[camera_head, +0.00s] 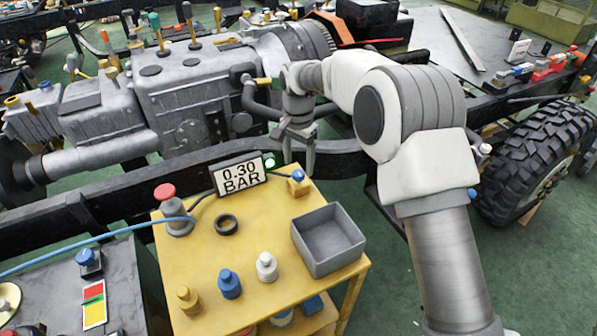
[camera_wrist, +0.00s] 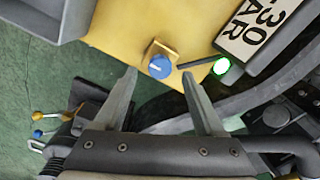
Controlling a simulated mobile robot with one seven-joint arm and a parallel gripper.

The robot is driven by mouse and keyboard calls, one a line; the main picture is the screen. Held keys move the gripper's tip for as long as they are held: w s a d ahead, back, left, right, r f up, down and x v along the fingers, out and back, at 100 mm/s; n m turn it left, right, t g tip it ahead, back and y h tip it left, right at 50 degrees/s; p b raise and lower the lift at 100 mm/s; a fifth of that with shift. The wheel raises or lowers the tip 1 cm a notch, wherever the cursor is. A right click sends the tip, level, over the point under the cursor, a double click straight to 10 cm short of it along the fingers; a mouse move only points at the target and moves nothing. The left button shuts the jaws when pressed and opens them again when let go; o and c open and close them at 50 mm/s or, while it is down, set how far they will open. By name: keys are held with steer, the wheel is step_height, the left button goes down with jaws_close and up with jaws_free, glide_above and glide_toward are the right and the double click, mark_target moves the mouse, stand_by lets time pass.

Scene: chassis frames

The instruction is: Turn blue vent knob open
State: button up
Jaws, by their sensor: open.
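The blue vent knob (camera_head: 297,175) sits on a small yellow block at the far right corner of the yellow cart top. In the wrist view the knob (camera_wrist: 159,66) is seen face-on, with a small light mark on its face. My gripper (camera_head: 298,160) is open and empty. In the wrist view its two fingers (camera_wrist: 158,74) lie on either side of the knob, apart from it. The gap in height between fingertips and knob is hard to tell. A display (camera_head: 239,176) reads 0.30 BAR, with a lit green lamp (camera_head: 269,162) beside it.
The cart top (camera_head: 185,268) holds a grey bin (camera_head: 329,240), a red-capped post (camera_head: 174,209), a black ring (camera_head: 227,224) and yellow, blue and white bottle-like pieces. Another blue knob (camera_head: 87,258) is on a grey panel at left. A dark chassis rail runs behind the cart.

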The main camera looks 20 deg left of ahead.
mark_target(298, 177)
steer(key=shift+f, duration=1.3)
jaws_close()
